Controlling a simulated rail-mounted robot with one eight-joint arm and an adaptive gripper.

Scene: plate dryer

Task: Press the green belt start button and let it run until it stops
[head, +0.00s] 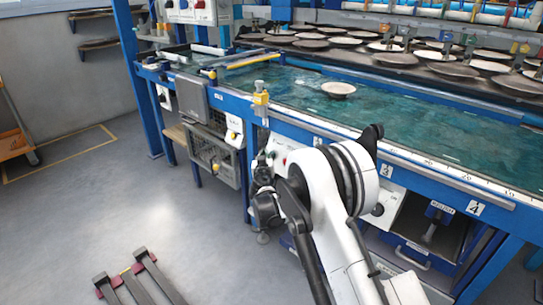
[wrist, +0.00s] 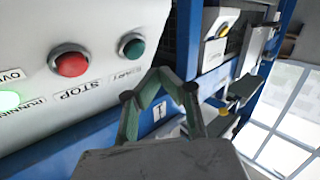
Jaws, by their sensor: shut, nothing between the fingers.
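The green start button (wrist: 132,47) sits in a metal ring on a white control panel (wrist: 105,20), above a label that reads START. My gripper (wrist: 160,74) is shut and empty. Its tips show just below and right of the green button in the wrist view, and they look apart from it. In the head view my gripper (head: 264,168) is by the panel under the table's front edge, partly hidden by my wrist. The teal belt (head: 270,88) carries one plate (head: 338,89). A lamp (wrist: 8,100) labelled RUNNING glows green.
A red STOP button (wrist: 70,62) is left of the green one. A blue frame (wrist: 85,140) runs below the panel. Several plates (head: 395,59) lie on a dark surface behind the belt. The floor (head: 130,200) at left is mostly clear.

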